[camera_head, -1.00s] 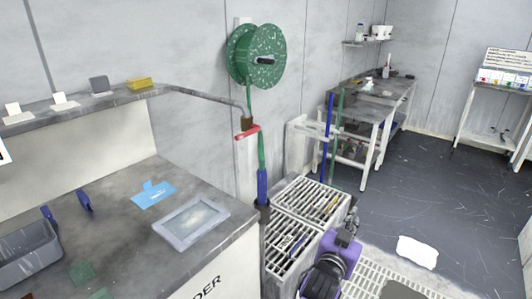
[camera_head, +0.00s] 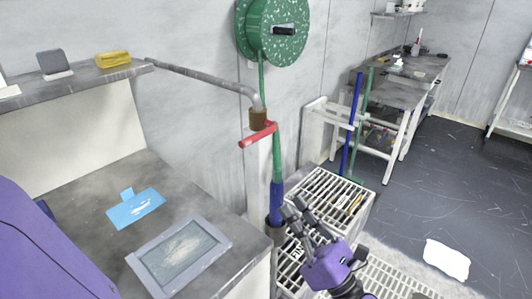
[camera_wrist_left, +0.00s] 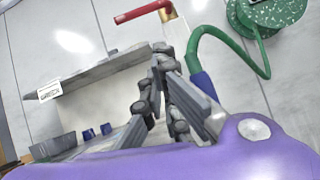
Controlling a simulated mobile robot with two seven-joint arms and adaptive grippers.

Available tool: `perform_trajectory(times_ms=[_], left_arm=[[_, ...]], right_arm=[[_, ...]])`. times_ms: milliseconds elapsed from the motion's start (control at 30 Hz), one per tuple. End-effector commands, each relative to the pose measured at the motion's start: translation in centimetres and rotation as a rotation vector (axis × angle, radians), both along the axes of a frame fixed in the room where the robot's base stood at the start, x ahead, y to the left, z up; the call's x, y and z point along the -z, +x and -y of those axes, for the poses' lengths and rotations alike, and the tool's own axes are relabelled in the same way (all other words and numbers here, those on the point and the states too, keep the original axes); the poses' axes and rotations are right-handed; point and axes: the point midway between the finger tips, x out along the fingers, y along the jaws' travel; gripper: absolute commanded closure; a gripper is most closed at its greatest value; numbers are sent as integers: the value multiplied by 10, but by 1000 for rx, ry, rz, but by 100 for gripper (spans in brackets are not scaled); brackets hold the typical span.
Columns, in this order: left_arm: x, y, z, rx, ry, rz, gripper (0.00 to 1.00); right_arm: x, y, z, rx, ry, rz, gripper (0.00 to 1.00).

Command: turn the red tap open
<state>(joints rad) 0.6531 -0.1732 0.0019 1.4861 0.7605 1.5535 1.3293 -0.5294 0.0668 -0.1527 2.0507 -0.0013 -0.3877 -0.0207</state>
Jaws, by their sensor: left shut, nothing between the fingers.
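The red tap (camera_head: 258,135) is a red bar handle on a brass fitting at the end of a grey pipe by the wall. It also shows at the top of the left wrist view (camera_wrist_left: 143,12). A green hose (camera_head: 277,160) with a blue sleeve hangs below it.
A green hose reel (camera_head: 273,28) is on the wall above. A slotted white rack (camera_head: 330,185) stands behind my gripper. The dark floor at right is mostly clear.

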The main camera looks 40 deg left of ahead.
Motion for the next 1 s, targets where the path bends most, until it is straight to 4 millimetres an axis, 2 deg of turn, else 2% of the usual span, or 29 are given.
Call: perform_trajectory(times_ms=[100,267,400,700,833,1000], left_arm=[[2,-16,-4,-11,-31,103,100],[-7,-15,-14,0,-30,122,100],[-23,-12,-34,-1,-27,124,100],[-61,-6,-87,1,-28,125,100],[-81,-5,-91,1,-29,124,100],[-93,-3,-93,3,-29,119,100]], right_arm=[[-3,7,-1,-4,0,13,60],[-6,2,5,-7,-11,3,60],[-14,-2,8,-3,-15,0,60],[-44,8,6,9,-4,31,60],[-54,13,5,13,0,42,60],[-63,17,5,16,3,55,60]])
